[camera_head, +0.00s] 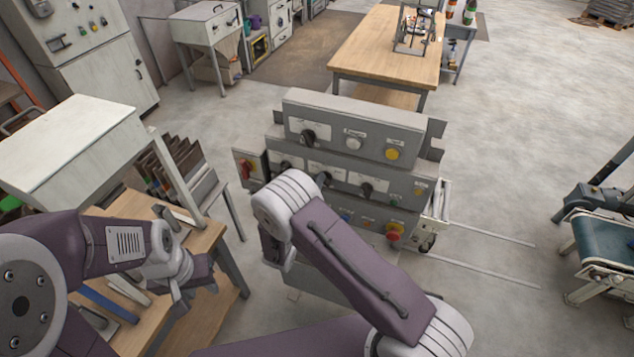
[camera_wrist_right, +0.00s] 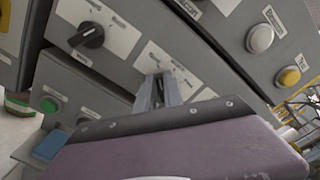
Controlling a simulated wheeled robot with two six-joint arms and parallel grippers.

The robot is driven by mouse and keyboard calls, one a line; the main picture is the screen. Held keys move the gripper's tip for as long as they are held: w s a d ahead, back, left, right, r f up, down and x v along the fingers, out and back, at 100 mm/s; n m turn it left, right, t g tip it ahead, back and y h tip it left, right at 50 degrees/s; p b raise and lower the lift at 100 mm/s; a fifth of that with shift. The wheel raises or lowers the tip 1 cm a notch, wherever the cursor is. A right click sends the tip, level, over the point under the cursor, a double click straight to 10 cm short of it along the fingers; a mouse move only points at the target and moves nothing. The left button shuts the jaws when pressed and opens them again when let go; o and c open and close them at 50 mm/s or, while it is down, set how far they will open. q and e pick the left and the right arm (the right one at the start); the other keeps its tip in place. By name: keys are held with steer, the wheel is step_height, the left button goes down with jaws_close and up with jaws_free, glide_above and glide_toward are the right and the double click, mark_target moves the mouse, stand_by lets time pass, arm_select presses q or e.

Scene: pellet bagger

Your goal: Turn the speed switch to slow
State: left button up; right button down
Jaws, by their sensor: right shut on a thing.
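The grey control cabinet (camera_head: 350,125) stands in the middle of the head view, with several rotary switches and buttons in rows. In the right wrist view my right gripper (camera_wrist_right: 158,90) is at a white label plate (camera_wrist_right: 165,62) on the panel, its fingers shut on a switch knob that they mostly hide. The plate's writing is too small to read. A black rotary knob (camera_wrist_right: 90,36) sits on the neighbouring plate, apart from the fingers. In the head view my right wrist covers part of the panel. My left gripper (camera_head: 182,290) hangs over the wooden bench, away from the cabinet; its fingers are unclear.
A white button (camera_wrist_right: 260,38) and a yellow button (camera_wrist_right: 289,77) are near the gripper. A red emergency button (camera_head: 393,232) is low on the cabinet. The wooden bench (camera_head: 200,320) is left, a wooden table (camera_head: 385,50) behind, a conveyor (camera_head: 605,240) right. Open floor lies between.

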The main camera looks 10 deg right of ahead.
steer(key=shift+r, duration=0.1)
steer(key=c, duration=1.5)
jaws_free()
steer(key=shift+o, duration=0.2)
steer(key=shift+a, duration=0.1)
steer(key=b+v, duration=0.3)
steer(key=v, duration=0.6)
steer(key=shift+b, duration=0.4)
